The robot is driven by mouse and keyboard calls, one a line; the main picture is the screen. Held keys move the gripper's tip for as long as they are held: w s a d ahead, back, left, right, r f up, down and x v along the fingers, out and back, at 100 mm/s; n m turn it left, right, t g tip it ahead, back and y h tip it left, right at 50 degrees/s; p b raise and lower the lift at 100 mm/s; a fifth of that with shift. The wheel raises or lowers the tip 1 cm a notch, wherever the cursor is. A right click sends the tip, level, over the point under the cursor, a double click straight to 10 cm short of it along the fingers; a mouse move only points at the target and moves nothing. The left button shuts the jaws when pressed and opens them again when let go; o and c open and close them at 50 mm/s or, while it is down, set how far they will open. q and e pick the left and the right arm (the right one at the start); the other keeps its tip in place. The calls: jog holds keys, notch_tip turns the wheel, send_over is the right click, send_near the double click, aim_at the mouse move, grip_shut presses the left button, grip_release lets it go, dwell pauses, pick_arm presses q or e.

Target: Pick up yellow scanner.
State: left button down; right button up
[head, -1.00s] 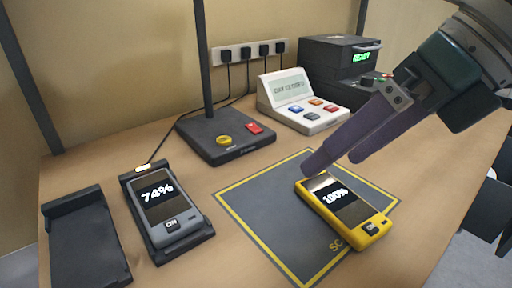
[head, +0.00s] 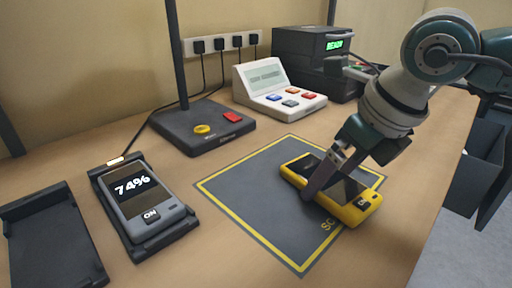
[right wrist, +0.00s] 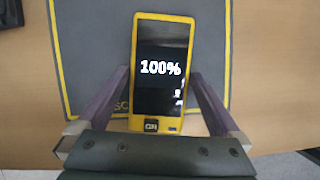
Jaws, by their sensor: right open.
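The yellow scanner (head: 362,206) lies face up on the dark mat with a yellow border (head: 240,200). In the right wrist view the yellow scanner (right wrist: 161,70) shows 100% on its screen and an ON button at its near end. My right gripper (head: 325,190) is open above the scanner, pointing down at it. In the right wrist view the fingers of the right gripper (right wrist: 158,95) stand on either side of the scanner's near half, with gaps. The fingers hide part of the scanner in the head view. My left gripper is not in view.
A grey scanner (head: 140,197) reading 74% sits in a charging cradle (head: 185,226) at left, beside an empty cradle (head: 50,240). Behind the mat stand a black base with a post (head: 180,135), a white console (head: 280,95) and a dark printer-like box (head: 300,50).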

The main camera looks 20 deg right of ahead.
jog(key=shift+f, duration=0.1)
jog(key=shift+c, duration=0.2)
jog(key=c, duration=1.2)
jog(key=shift+c, duration=0.4)
